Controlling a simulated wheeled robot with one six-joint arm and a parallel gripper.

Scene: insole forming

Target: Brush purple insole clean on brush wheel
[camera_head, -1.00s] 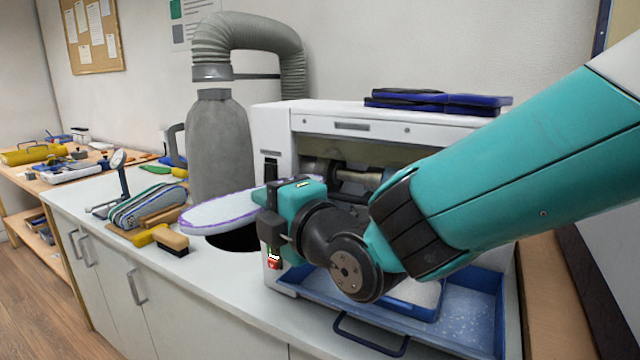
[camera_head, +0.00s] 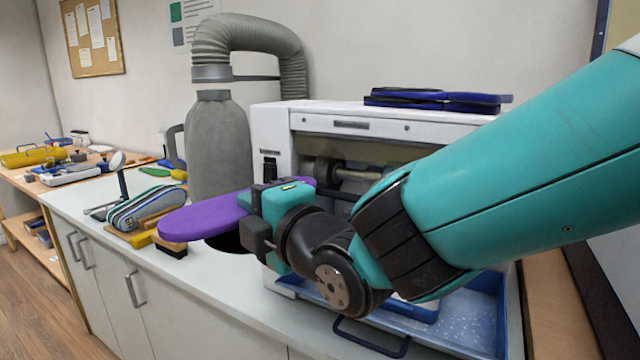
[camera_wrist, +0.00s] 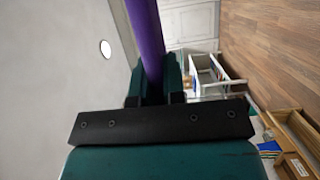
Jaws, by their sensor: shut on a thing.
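The purple insole (camera_head: 208,217) is held by my gripper (camera_head: 262,200) in front of the white brushing machine (camera_head: 272,135). Its plain purple face is up in the head view, with the long end reaching left over the counter. A short piece shows past the gripper on the machine side. In the wrist view the insole (camera_wrist: 147,40) stands edge-on between the two fingers of my gripper (camera_wrist: 155,85). The brush wheel (camera_head: 325,170) shows partly inside the machine's opening, apart from the insole. My arm hides the right of the opening.
A blue tray (camera_head: 470,325) with white specks lies below the machine opening. A grey bottle-shaped duct (camera_head: 222,150) stands left of the machine. A hand brush (camera_head: 170,247) and striped shoe forms (camera_head: 145,205) lie on the counter (camera_head: 225,300). Dark blue pads (camera_head: 440,98) lie on top.

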